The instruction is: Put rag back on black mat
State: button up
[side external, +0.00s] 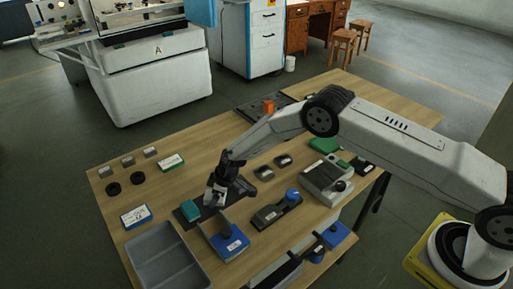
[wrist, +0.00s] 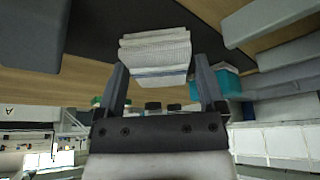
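The rag (wrist: 155,54) is a pale, folded, layered cloth. The black mat (wrist: 95,32) shows as a dark surface beyond the rag. In the side view my gripper (side external: 216,196) is low over the near left part of the bench, by the dark mat (side external: 181,217). The rag is small and pale there, partly hidden by the gripper. I cannot tell whether the rag touches the mat.
A grey tray (side external: 160,235) lies at the near left. Bare wood lies behind the gripper.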

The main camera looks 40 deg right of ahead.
jog(key=shift+r, duration=0.15)
jog(key=shift+s+d+r, duration=0.1)
jog(key=shift+d+r, duration=0.1)
jog(key=shift+r, duration=0.5)
jog(key=shift+v, duration=5.3)
